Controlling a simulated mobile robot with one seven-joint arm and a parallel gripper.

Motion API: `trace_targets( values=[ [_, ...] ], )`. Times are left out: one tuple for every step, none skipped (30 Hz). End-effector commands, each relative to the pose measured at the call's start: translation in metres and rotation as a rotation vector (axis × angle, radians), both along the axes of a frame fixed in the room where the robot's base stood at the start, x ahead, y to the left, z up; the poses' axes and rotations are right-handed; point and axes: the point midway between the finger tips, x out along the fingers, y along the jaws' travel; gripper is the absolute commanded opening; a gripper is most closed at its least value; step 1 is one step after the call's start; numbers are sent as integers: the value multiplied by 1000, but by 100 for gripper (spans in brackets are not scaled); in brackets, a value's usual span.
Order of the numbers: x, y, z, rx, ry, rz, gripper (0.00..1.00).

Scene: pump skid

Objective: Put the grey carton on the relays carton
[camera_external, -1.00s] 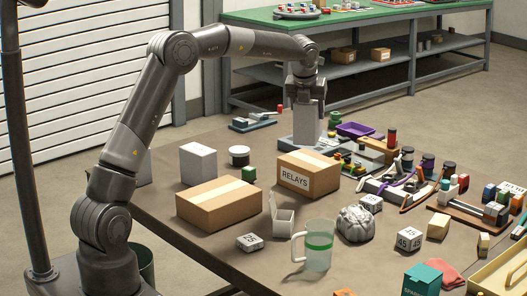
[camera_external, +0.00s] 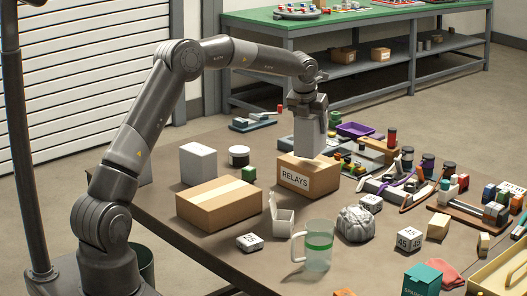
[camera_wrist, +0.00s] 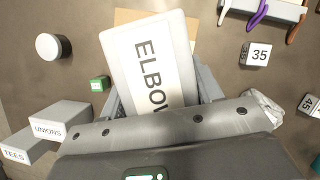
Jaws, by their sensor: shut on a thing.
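My gripper (camera_external: 307,103) is shut on the grey carton (camera_external: 309,133), which hangs upright below it. In the wrist view the grey carton (camera_wrist: 150,68) fills the space between the fingers and shows part of a word, "ELBOW". The brown relays carton (camera_external: 299,174) stands on the table, labelled "RELAYS" on its front. The grey carton's lower end is over the relays carton's top in the outside view; I cannot tell whether they touch. In the wrist view the relays carton (camera_wrist: 127,17) shows only partly behind the grey carton.
A larger brown carton (camera_external: 219,205) and a pale box (camera_external: 198,164) stand to the left. A white-topped round jar (camera_external: 239,156) and a green cube (camera_external: 249,175) are close by. A mug (camera_external: 318,247) stands in front. Tools and small parts crowd the right side.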

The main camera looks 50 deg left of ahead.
Motion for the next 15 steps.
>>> trace_targets(
  values=[
    [1,2,0,0,-3,1,23],
    [2,3,-1,0,-3,1,23],
    [2,3,-3,0,-3,1,23],
    [2,3,-5,0,-3,0,23],
    [2,3,-8,0,-2,0,23],
    [2,3,-13,1,-1,-1,23],
    [1,3,-18,1,-1,-1,23],
    [1,3,-23,1,-1,-1,23],
    [2,3,-29,1,-1,-1,23],
    [1,3,-34,1,0,-1,23],
    [1,3,-37,1,-1,0,23],
    [2,3,-40,0,-2,1,23],
    [2,3,-41,1,-3,1,23],
    [2,3,-41,1,-4,1,23],
    [2,3,-40,0,-4,1,23]
  ],
)
